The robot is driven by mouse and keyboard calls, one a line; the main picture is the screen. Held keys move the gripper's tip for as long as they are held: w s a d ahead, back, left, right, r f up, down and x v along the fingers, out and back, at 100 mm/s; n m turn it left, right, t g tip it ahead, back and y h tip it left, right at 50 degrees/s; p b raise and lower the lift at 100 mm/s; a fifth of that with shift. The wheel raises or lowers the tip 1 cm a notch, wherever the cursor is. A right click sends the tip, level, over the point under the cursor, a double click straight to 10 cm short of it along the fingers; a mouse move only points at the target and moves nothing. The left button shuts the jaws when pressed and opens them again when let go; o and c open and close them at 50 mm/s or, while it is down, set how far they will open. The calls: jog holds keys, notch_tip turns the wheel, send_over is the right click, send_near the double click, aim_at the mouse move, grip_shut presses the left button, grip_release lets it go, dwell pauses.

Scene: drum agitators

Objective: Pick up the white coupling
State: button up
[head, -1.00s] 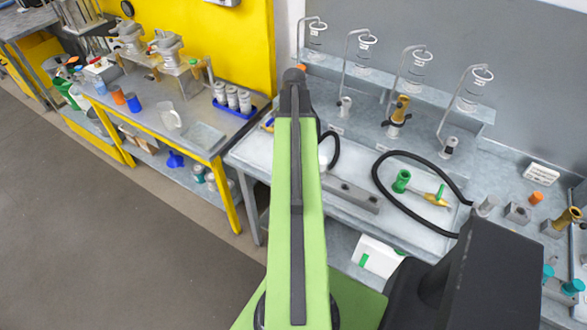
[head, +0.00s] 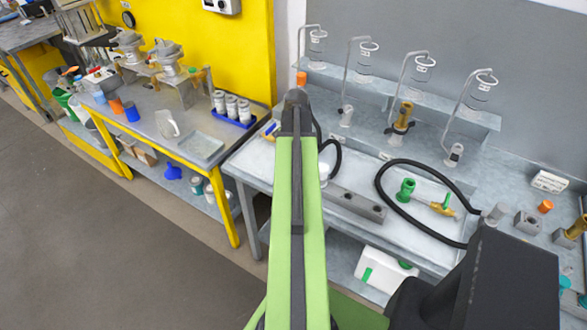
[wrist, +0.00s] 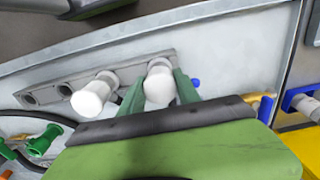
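A white coupling (wrist: 158,86) stands at the right end of a grey block with several holes (wrist: 45,93) in the wrist view. My gripper's two dark green fingers (wrist: 160,82) are apart, one on each side of this coupling. I cannot tell whether they touch it. A second white coupling (wrist: 92,95) stands in the same block, to the left and outside the fingers. In the head view the grey block (head: 352,204) lies on the bench, and my arm hides the gripper and most of the couplings. A bit of white (head: 323,170) shows beside my arm.
A black hose (head: 383,190) loops on the bench around a green fitting (head: 405,190). Blue and yellow items lie right of the fingers in the wrist view. A yellow bench (head: 200,145) with a blue tray of canisters (head: 243,121) stands to the left. Glassware stands on the back shelf.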

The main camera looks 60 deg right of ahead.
grip_shut()
notch_tip(320, 180, up, 10)
jog(key=p, duration=1)
jog(key=shift+r, duration=0.1)
